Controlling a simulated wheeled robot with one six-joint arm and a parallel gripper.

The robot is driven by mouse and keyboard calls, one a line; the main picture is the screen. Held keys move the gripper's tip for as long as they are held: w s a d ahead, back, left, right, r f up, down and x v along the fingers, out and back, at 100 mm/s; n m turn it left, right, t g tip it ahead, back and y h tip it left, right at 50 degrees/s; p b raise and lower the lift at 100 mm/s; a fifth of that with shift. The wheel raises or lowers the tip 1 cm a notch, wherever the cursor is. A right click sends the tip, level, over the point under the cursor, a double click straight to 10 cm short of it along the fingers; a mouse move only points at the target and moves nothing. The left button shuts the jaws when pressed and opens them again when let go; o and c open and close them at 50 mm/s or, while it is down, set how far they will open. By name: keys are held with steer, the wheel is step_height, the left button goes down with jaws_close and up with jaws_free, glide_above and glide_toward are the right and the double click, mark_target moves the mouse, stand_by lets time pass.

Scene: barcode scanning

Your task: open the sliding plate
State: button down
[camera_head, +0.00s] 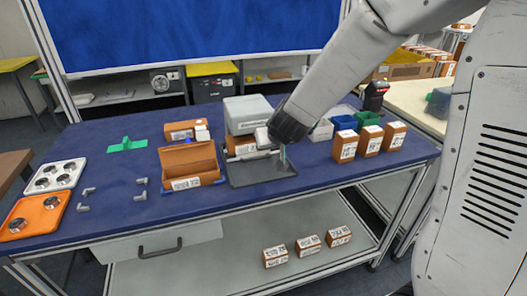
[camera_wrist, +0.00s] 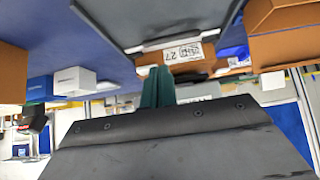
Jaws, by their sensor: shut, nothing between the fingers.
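The dark flat sliding plate (camera_head: 262,172) lies in front of the light grey scanning machine (camera_head: 248,112) on the blue table. A brown box (camera_head: 240,142) with a white label sits in the machine behind it. In the wrist view a dark panel (camera_wrist: 150,18), seemingly this plate, fills the top middle, with a light strip along its near edge. A white label (camera_wrist: 183,53) shows just beyond that strip. My wrist partly hides the machine's right side.
An open brown carton (camera_head: 188,165) stands left of the plate. Several brown boxes (camera_head: 369,139) stand to the right, near blue and green bins (camera_head: 344,122). White and orange trays (camera_head: 38,215) lie at the far left. The table's front edge runs just before the plate.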

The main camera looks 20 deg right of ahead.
mark_target(260, 155)
steer(key=x, duration=0.8)
steer(key=shift+f, duration=0.1)
steer(key=shift+s, duration=0.1)
